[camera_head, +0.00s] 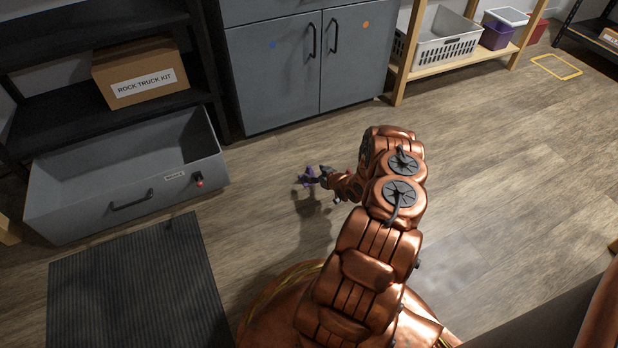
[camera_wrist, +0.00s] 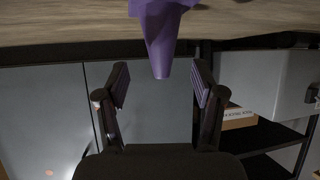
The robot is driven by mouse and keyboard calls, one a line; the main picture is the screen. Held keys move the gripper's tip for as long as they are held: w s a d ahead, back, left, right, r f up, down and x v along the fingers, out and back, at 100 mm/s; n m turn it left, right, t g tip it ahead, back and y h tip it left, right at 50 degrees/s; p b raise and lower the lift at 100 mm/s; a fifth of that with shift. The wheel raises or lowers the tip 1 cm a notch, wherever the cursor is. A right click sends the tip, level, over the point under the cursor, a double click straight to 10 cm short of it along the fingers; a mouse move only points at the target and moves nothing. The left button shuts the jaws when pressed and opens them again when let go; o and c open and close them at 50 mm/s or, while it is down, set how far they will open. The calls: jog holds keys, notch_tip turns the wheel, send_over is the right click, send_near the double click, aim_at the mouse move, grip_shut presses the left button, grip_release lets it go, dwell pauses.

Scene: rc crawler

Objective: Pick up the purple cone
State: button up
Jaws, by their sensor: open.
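The purple cone (camera_wrist: 160,32) shows at the top middle of the wrist view, which is upside down. Its narrow tip points down in the picture, and its wide end is cut off by the top edge. My gripper (camera_wrist: 162,82) is open, with one finger on each side of the line of the cone's tip. A gap shows between the tip and each finger. In the head view my gripper (camera_head: 317,177) is low over the floor, left of my arm. A small purple patch (camera_head: 308,171) shows at its fingers; I cannot tell cone from finger pads there.
A grey open drawer (camera_head: 70,205) stands at the left, under a shelf with a cardboard box (camera_head: 140,75). A grey two-door cabinet (camera_head: 270,75) is behind. A wooden rack with a white basket (camera_head: 440,45) is at the back right. A dark mat (camera_head: 135,290) lies front left.

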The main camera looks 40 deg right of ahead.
aim_at(311, 173)
jog(key=shift+w+f+b, duration=0.35)
jog(key=shift+f, duration=0.15)
jog(key=b+x, duration=0.1)
jog(key=x, duration=0.2)
jog(key=shift+f+b, duration=0.2)
jog(key=shift+b, duration=0.2)
jog(key=shift+w+d+f, duration=0.1)
jog(key=shift+w, duration=0.4)
jog(key=shift+c, duration=0.4)
jog(key=c, duration=1)
jog(key=shift+o, duration=0.2)
